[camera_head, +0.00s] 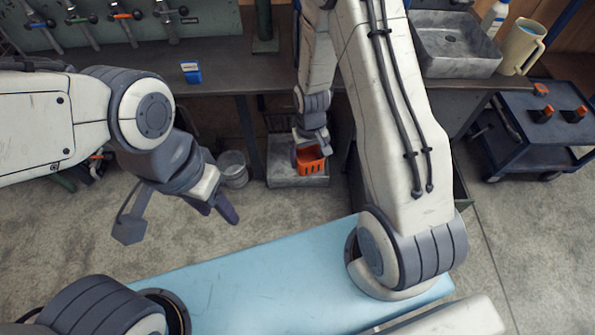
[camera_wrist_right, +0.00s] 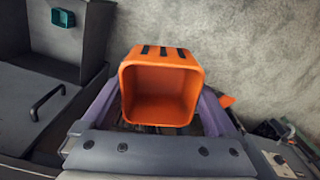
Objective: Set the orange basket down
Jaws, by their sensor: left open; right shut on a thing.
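The orange basket (camera_head: 311,167) hangs in front of the workbench, over or in front of a grey platform (camera_head: 297,182) at floor level. I cannot tell whether it touches the platform. My right gripper (camera_head: 309,151) is shut on the basket. In the right wrist view the orange basket (camera_wrist_right: 160,95) shows its open, empty inside, with the purple fingers of my right gripper (camera_wrist_right: 160,112) on its two sides. My left gripper (camera_head: 222,210) is open and empty, in the air to the left, above the floor.
A metal bucket (camera_head: 233,169) stands left of the platform. A workbench (camera_head: 225,82) with a small blue box (camera_head: 191,72) runs behind. A dark blue cart (camera_head: 541,130) stands at the right. In the right wrist view, a grey cabinet with a handle (camera_wrist_right: 47,102) is at the left.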

